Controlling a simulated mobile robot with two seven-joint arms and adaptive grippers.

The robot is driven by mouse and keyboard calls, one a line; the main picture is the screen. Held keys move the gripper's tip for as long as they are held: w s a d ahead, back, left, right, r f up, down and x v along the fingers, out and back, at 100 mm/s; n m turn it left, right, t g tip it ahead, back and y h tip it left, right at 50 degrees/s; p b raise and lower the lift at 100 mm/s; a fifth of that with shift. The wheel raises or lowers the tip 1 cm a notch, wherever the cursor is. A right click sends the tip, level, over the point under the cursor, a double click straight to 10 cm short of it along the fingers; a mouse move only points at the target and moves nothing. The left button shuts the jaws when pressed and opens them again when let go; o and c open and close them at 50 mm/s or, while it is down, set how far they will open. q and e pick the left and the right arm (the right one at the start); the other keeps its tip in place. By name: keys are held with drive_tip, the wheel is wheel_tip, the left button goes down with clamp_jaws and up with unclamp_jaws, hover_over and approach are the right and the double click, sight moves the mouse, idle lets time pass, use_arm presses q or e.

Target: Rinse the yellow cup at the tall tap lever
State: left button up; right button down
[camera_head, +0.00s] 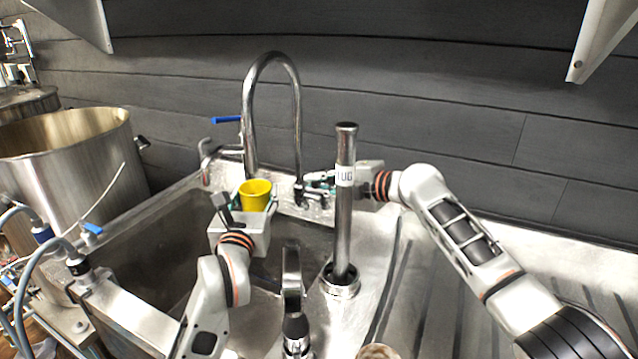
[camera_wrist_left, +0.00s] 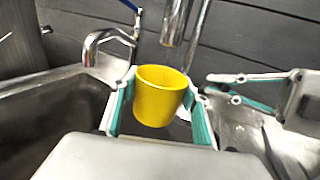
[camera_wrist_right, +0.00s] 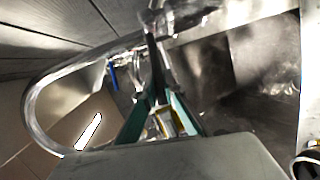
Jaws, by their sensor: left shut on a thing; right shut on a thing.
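My left gripper (camera_head: 240,212) is shut around the yellow cup (camera_head: 256,194), which stands roughly upright over the sink. In the left wrist view the cup (camera_wrist_left: 159,96) sits between the two teal finger pads. The tall tap (camera_head: 248,130) arches above and behind the cup; its spout end is to the cup's right. A blue lever (camera_head: 226,119) shows left of the tap's post. My right gripper (camera_head: 312,187) is shut beside the spout's lower end, to the right of the cup. What its fingertips hold is too small to make out. No water is clearly visible.
A steel standpipe (camera_head: 344,230) with a white label rises beside my right gripper. A chrome fitting (camera_head: 292,280) stands at the front. A large steel pot (camera_head: 75,160) is left of the sink (camera_head: 140,240). The drainboard (camera_head: 440,290) on the right is partly clear.

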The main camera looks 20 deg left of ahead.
sight(265, 200)
drive_tip(key=shift+a+f+m+t+h, duration=0.1)
drive_tip(key=shift+a+m+t+h, duration=0.3)
drive_tip(key=shift+m+t, duration=0.3)
drive_tip(key=shift+a+m+t+h, duration=0.3)
drive_tip(key=shift+a+m+t, duration=0.2)
drive_tip(key=shift+t, duration=0.4)
drive_tip(key=c, duration=2.1)
unclamp_jaws()
drive_tip(key=v, duration=1.2)
drive_tip(key=shift+w, duration=0.1)
use_arm(q)
drive_tip(key=shift+s+d, duration=0.4)
drive_tip(key=shift+s, duration=0.2)
drive_tip(key=shift+s+d, duration=0.35)
drive_tip(key=shift+s, duration=0.2)
drive_tip(key=shift+s+d+p, duration=0.15)
drive_tip(key=shift+s+d, duration=0.35)
drive_tip(key=shift+s, duration=0.25)
drive_tip(key=shift+s+d+p, duration=0.1)
drive_tip(key=shift+s+d, duration=0.35)
drive_tip(key=shift+s, duration=0.25)
drive_tip(key=shift+s+d+p, duration=0.15)
drive_tip(key=shift+s+d, duration=0.35)
drive_tip(key=shift+s, duration=0.25)
use_arm(e)
drive_tip(key=shift+r, duration=1.05)
